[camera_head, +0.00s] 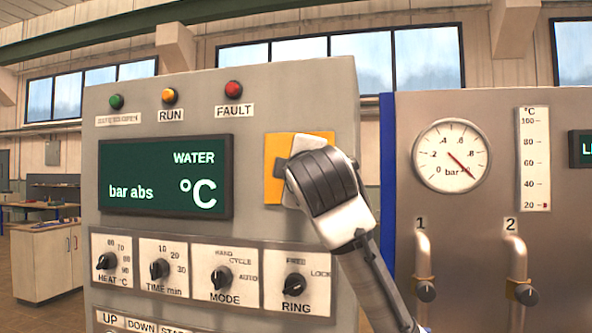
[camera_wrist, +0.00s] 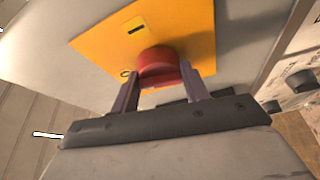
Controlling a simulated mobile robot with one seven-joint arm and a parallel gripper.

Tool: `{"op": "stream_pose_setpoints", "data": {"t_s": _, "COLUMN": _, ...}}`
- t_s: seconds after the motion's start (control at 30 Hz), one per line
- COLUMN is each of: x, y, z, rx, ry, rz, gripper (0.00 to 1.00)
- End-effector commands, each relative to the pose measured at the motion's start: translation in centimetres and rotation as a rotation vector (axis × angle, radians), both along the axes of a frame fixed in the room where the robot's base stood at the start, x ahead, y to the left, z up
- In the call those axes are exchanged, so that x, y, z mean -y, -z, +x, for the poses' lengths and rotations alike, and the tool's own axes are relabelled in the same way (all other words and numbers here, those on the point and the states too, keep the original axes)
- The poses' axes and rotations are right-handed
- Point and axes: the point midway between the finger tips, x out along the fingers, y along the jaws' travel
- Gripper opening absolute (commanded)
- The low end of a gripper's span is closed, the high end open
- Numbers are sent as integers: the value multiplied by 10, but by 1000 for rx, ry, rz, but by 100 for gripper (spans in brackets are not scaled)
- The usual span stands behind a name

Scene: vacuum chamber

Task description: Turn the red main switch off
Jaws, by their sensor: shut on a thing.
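The red main switch (camera_wrist: 158,62) is a round red knob on a yellow plate (camera_wrist: 185,30) in the wrist view. The plate carries a dark bar mark near its far edge and a small ring mark left of the knob. The two fingers of my gripper (camera_wrist: 160,84) stand on either side of the knob, shut on it. Which mark the knob points to cannot be told. In the head view my gripper (camera_head: 296,172) is in front of the yellow plate (camera_head: 276,155) on the grey control panel (camera_head: 250,95) and hides the red switch.
Below the plate are the RING knob (camera_head: 294,285) and MODE knob (camera_head: 221,277). A display (camera_head: 165,178) and FAULT lamp (camera_head: 233,88) are nearby. Right of my arm are a pressure gauge (camera_head: 451,156) and pipes with valve 1 (camera_head: 426,291) and valve 2 (camera_head: 525,294).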

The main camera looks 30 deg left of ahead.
Motion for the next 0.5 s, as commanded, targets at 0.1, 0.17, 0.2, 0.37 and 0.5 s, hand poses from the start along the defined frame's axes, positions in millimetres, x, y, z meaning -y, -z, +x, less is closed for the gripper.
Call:
{"op": "stream_pose_setpoints", "data": {"t_s": 0.1, "x": 0, "y": -1, "z": -1, "rx": 26, "ry": 0, "rz": -71, "gripper": 23}}
{"op": "stream_pose_setpoints", "data": {"t_s": 0.17, "x": 0, "y": -1, "z": 0, "rx": 35, "ry": 0, "rz": -102, "gripper": 23}}
{"op": "stream_pose_setpoints", "data": {"t_s": 0.2, "x": 0, "y": -1, "z": 0, "rx": 41, "ry": 0, "rz": -120, "gripper": 23}}
{"op": "stream_pose_setpoints", "data": {"t_s": 0.37, "x": 0, "y": -1, "z": 0, "rx": 58, "ry": 0, "rz": -173, "gripper": 23}}
{"op": "stream_pose_setpoints", "data": {"t_s": 0.5, "x": -1, "y": -1, "z": -1, "rx": 66, "ry": -2, "rz": -198, "gripper": 23}}
